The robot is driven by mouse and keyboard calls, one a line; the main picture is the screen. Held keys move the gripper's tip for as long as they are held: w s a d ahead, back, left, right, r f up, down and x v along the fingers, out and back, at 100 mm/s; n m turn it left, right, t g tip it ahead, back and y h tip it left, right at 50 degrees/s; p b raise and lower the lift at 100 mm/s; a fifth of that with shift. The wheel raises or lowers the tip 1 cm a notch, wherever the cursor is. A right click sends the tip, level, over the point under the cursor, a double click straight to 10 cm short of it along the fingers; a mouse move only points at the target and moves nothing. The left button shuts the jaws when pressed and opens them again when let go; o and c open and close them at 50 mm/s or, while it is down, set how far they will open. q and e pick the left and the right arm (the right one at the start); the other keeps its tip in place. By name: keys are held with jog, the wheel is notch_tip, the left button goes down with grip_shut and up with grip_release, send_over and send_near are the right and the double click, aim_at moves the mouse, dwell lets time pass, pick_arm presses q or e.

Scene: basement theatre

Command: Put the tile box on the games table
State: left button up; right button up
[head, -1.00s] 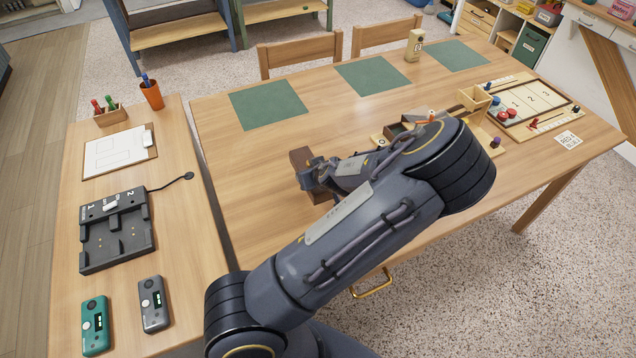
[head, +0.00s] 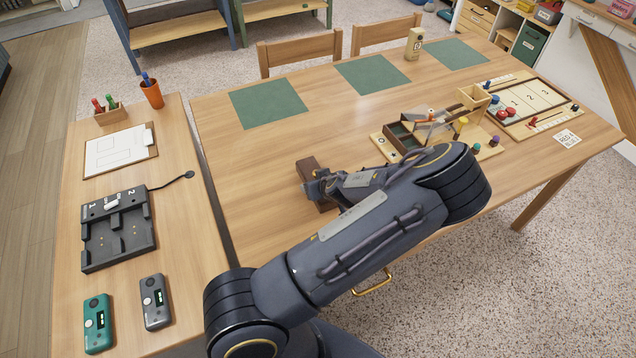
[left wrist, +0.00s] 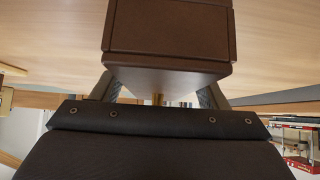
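The tile box, a dark brown block (head: 310,166), is over the left front part of the big wooden games table (head: 240,180). My left gripper (head: 318,187) is at the near end of it. In the left wrist view the tile box (left wrist: 170,30) fills the top middle, and the fingers of my left gripper (left wrist: 157,92) lie against its two sides, shut on it. I cannot tell whether the box touches the tabletop or hangs just above it. My forearm hides part of the table's front. My right gripper is not in view.
Green mats (head: 268,103) lie along the table's far side. A wooden game set with an open tray (head: 404,138) and a numbered board (head: 530,98) stand to the right. A separate side table (head: 190,245) with a clipboard (head: 120,152) and handsets is at left. Table around the box is clear.

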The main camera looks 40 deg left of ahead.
pick_arm(q)
jog(key=shift+o, duration=0.7)
jog(key=shift+r, duration=0.1)
